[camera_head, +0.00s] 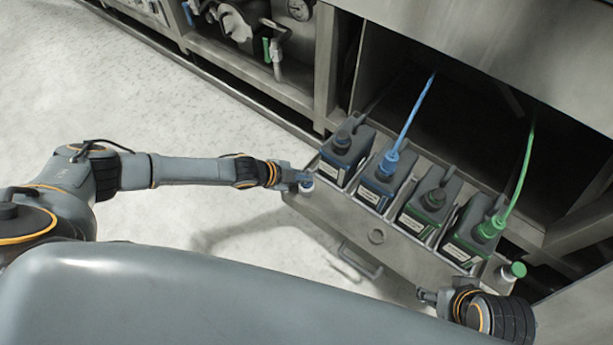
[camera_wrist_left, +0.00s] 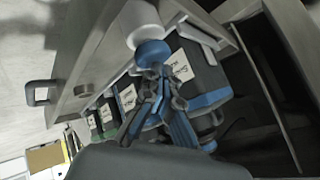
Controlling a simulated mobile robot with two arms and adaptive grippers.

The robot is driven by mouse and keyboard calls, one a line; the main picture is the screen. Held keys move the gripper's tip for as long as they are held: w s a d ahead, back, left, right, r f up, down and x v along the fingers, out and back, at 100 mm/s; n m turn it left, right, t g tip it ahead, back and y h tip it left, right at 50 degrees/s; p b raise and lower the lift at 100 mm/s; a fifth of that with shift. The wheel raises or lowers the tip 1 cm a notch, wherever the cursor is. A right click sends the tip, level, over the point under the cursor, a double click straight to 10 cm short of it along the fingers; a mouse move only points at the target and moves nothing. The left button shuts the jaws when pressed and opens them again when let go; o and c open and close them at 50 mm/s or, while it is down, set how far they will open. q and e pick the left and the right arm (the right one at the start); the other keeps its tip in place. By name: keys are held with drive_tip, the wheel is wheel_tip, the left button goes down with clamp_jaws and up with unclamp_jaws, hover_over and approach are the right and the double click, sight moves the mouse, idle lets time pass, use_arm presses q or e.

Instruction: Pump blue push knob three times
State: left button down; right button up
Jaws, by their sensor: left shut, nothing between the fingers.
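The blue push knob (camera_head: 307,185) is at the left end of the grey drawer tray (camera_head: 335,215) in the head view. In the left wrist view the blue knob (camera_wrist_left: 152,53) has a pale round base beside it. My left gripper (camera_head: 300,178) is right at the knob and partly covers it. Its fingers (camera_wrist_left: 155,78) are shut and empty, with the tips close to the knob; I cannot tell whether they touch it. My right gripper (camera_head: 425,296) is in front of the tray, near its right end; its fingers are too small to read.
The tray holds several jugs, including one with a blue hose (camera_head: 391,162) and one with a green hose (camera_head: 489,230). A green knob (camera_head: 514,270) is at the tray's right end. The washer frame (camera_head: 326,65) stands behind; the floor (camera_head: 120,110) at left is clear.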

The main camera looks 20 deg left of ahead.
use_arm(q)
drive_tip(key=shift+a+f, duration=0.1)
drive_tip(key=shift+f, duration=0.2)
use_arm(e)
drive_tip(key=shift+f, duration=0.1)
use_arm(q)
drive_tip(key=shift+r+p, duration=0.95)
drive_tip(key=shift+r, duration=0.05)
drive_tip(key=shift+r+p, duration=0.3)
drive_tip(key=shift+r, duration=0.1)
drive_tip(key=shift+r+p, duration=0.4)
use_arm(e)
drive_tip(key=x, duration=0.5)
drive_tip(key=shift+w+a+f, duration=0.1)
drive_tip(key=shift+w+a, duration=0.1)
drive_tip(key=shift+w, duration=0.05)
use_arm(q)
drive_tip(key=shift+r, duration=0.1)
